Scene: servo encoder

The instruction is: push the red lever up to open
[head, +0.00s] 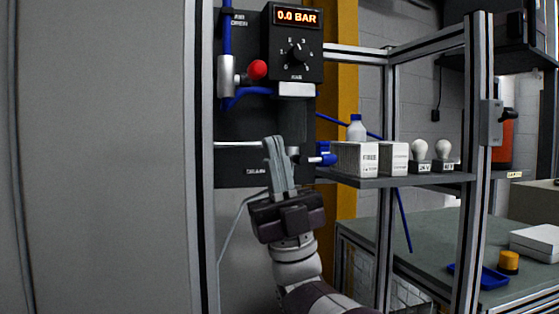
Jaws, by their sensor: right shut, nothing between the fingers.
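The red lever (257,69) shows as a round red knob beside a silver valve body (227,77) on the dark panel, at the upper middle of the head view. Blue tubing runs into the valve from above and below. My right gripper (273,141) points up in front of the lower panel, below the lever and slightly right of it. Its fingers are shut with nothing between them. A clear gap in the picture separates the fingertips from the red knob. My left gripper is not in view.
A black box with a 0.0 BAR display (298,16) and a dial (298,55) is right of the lever. A blue-handled fitting (323,160) is right of my fingers. A shelf (420,181) holds white boxes, a bottle and bulbs. A grey wall panel (105,160) fills the left.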

